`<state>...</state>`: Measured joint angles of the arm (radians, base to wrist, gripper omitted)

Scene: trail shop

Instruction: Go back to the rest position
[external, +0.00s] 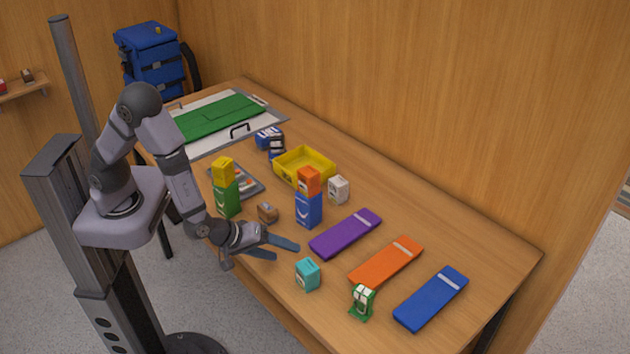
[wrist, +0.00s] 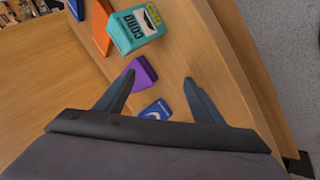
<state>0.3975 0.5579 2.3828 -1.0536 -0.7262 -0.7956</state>
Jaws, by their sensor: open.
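My gripper (external: 281,248) is open and empty above the front edge of the table, left of a teal box (external: 307,274).
Near my gripper stand a blue box (external: 309,210) with an orange box (external: 308,181) on it, and a green box (external: 227,198) under a yellow box (external: 223,171). A small brown item (external: 267,212) lies between. Purple (external: 346,233), orange (external: 386,262) and blue (external: 431,298) slabs lie right.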

